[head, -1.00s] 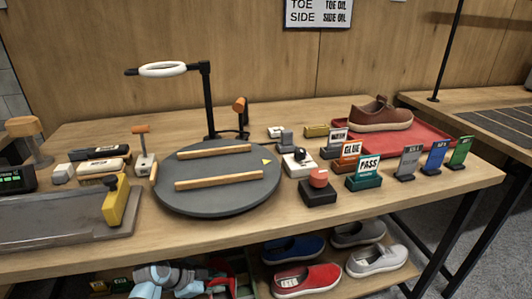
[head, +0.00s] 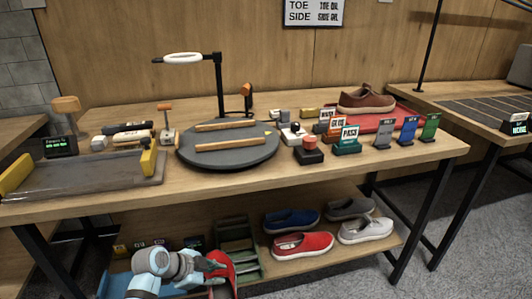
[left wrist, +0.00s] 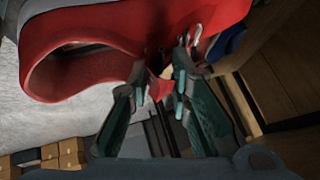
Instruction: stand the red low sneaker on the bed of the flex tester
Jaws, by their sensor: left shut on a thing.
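My left gripper (head: 204,264) is low in front of the lower shelf in the head view, shut on a red sneaker (head: 222,268). In the left wrist view the fingers (left wrist: 163,68) pinch the red sneaker (left wrist: 110,28) by its upper near the laces. Its opening shows at left, and the shoe is tilted, not upright. The flex tester appears to be the grey bed (head: 85,182) with yellow end pieces on the table's left, with a small display (head: 60,146) behind it. The bed is empty. My right gripper is not in view.
The lower shelf holds blue, grey and another red shoe (head: 302,245) beside a green crate (head: 238,240). The table's front edge lies above the held shoe.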

